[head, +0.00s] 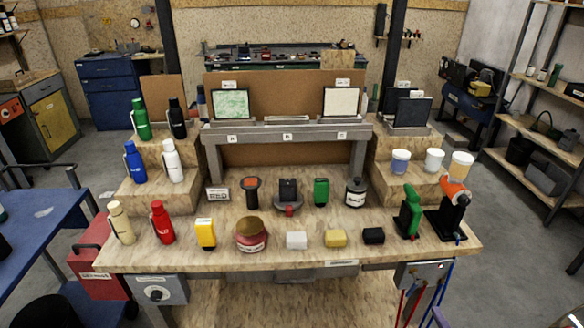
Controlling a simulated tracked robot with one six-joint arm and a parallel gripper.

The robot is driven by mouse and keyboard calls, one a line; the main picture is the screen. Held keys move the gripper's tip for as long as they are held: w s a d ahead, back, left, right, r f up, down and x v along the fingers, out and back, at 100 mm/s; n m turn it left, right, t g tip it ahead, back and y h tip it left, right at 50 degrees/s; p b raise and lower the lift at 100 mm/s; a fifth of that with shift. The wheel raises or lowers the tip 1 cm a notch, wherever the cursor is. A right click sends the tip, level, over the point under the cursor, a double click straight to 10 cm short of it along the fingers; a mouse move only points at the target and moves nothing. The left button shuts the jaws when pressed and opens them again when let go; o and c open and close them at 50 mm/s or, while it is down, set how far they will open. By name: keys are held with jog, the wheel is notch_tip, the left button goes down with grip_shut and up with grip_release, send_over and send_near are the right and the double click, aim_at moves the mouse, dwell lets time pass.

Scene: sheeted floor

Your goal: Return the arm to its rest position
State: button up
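Neither my arm nor my gripper can be made out in the head view, so its pose and opening do not show. A wooden workbench (285,258) spans the middle of the view. A front row on it holds a cream bottle (121,223), a red bottle (162,222), a yellow item (205,233), a round red-and-brown container (251,235), and white (296,240), yellow (335,238) and black (373,236) blocks. A green tool (410,212) and an orange-and-black device (453,205) stand upright at the right.
Stepped wooden side shelves hold bottles such as the blue bottle (135,162) and lidded cups such as the white cup (434,159). A raised grey shelf (287,131) stands behind. A blue table (38,212) is at left, and a metal rack (545,120) at right. Floor shows between them.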

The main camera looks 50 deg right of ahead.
jog(key=w+a+r+n+y, duration=0.5)
jog(key=w+r+y, duration=0.1)
jog(key=w, duration=0.4)
jog(key=w+a+r+n+g+y, duration=0.1)
jog(key=w+a+r+n+y, duration=0.5)
jog(key=w, duration=0.4)
jog(key=w+a+r+n+y, duration=0.3)
jog(key=w+a+r+y, duration=0.15)
jog(key=w+y, duration=0.4)
jog(key=w+a+r+n+g+h, duration=0.1)
jog(key=w+a+r+n+g, duration=0.3)
jog(key=a, duration=0.5)
jog(key=w+a+r+n+g+h, duration=0.1)
jog(key=a+r+n+g, duration=0.35)
jog(key=a, duration=0.45)
jog(key=s+a+r+n+t+h, duration=0.1)
jog(key=a+r+n+t+h, duration=0.1)
jog(key=a+r+n+h, duration=0.4)
jog(key=a+r, duration=0.4)
jog(key=a, duration=0.1)
jog(key=shift+s+a+r, duration=0.15)
jog(key=shift+a, duration=0.05)
